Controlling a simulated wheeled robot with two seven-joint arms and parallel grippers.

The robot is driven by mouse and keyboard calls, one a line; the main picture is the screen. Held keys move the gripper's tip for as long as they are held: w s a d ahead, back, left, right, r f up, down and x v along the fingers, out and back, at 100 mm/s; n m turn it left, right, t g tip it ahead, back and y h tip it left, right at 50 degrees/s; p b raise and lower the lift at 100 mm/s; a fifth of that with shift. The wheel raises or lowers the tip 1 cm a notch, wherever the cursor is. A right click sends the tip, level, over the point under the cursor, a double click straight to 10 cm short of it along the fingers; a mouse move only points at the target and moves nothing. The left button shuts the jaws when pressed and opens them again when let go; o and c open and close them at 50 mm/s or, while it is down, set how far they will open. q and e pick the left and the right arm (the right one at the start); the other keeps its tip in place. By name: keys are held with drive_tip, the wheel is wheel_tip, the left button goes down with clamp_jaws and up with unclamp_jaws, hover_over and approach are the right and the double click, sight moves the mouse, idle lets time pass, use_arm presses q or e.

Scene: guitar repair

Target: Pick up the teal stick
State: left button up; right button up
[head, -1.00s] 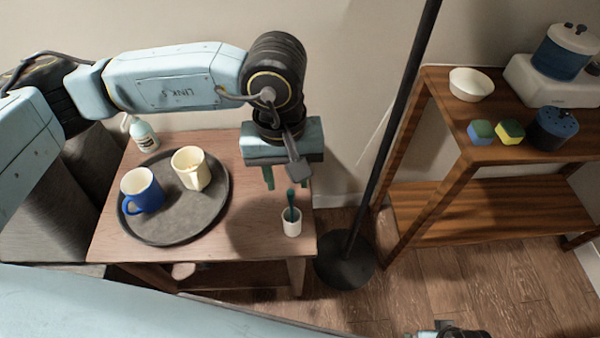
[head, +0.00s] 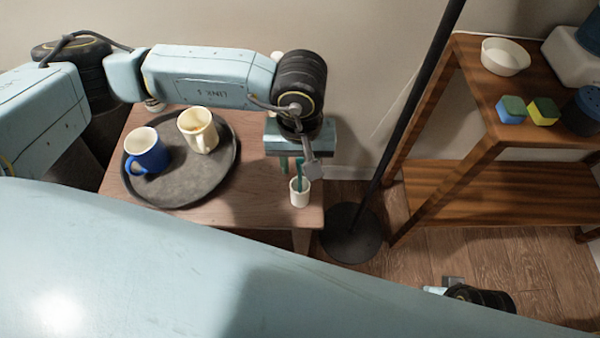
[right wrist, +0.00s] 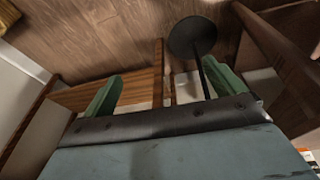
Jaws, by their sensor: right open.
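The teal stick (head: 299,178) stands in a small white cup (head: 300,199) near the right front corner of the small wooden table. My left gripper (head: 296,168) is right above the cup, pointing down at the stick. Its left finger is apart from the stick, and the other finger is mostly hidden behind a grey part of the gripper, so I see no grip on the stick. My right gripper (right wrist: 163,88) is open and empty, its green fingers wide apart over the floor in the right wrist view.
A dark round tray (head: 185,185) with a blue mug (head: 150,155) and a cream mug (head: 198,130) fills the table's left. A lamp's black pole and base (head: 352,234) stand right of the table. A wooden shelf (head: 455,185) with sponges and a bowl (head: 505,57) is farther right.

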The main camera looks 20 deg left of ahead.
sight(300, 181)
use_arm(q)
drive_tip(key=shift+f, duration=1.25)
clamp_jaws()
use_arm(e)
drive_tip(key=shift+a+r, duration=0.35)
drive_tip(key=shift+r, duration=0.5)
